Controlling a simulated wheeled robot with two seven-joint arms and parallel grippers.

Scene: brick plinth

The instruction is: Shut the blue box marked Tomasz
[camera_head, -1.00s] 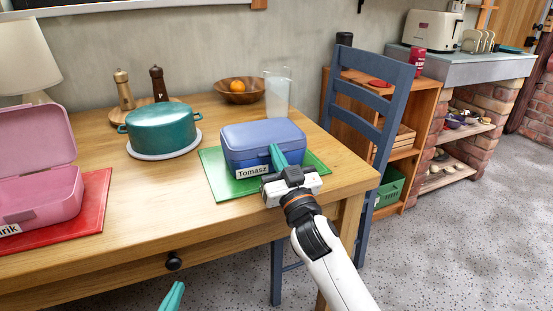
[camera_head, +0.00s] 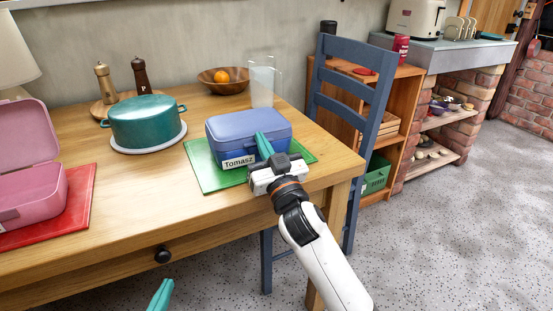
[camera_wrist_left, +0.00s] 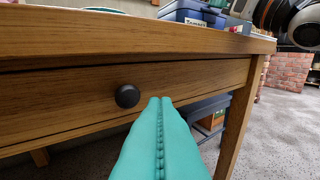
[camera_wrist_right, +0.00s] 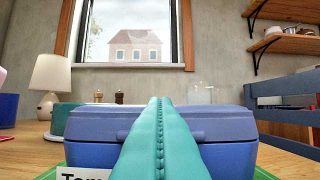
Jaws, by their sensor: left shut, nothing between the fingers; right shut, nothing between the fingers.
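The blue box (camera_head: 234,139) marked Tomasz sits on a green mat (camera_head: 206,178) near the table's right end. Its lid is down over the base in the head view, and it also shows closed in the right wrist view (camera_wrist_right: 95,124). My right gripper (camera_head: 262,140) is shut and empty, its teal fingers at the front of the box by the lid. I cannot tell whether they touch it. My left gripper (camera_head: 163,290) is shut and empty, low in front of the table. In the left wrist view its fingers (camera_wrist_left: 160,102) point toward the drawer front.
An open pink box (camera_head: 30,195) stands on a red mat (camera_head: 78,205) at the left. A teal pot (camera_head: 146,122), a fruit bowl (camera_head: 225,84) and a clear pitcher (camera_head: 263,85) stand behind. A blue chair (camera_head: 352,130) is at the right. A drawer knob (camera_wrist_left: 127,96) sticks out.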

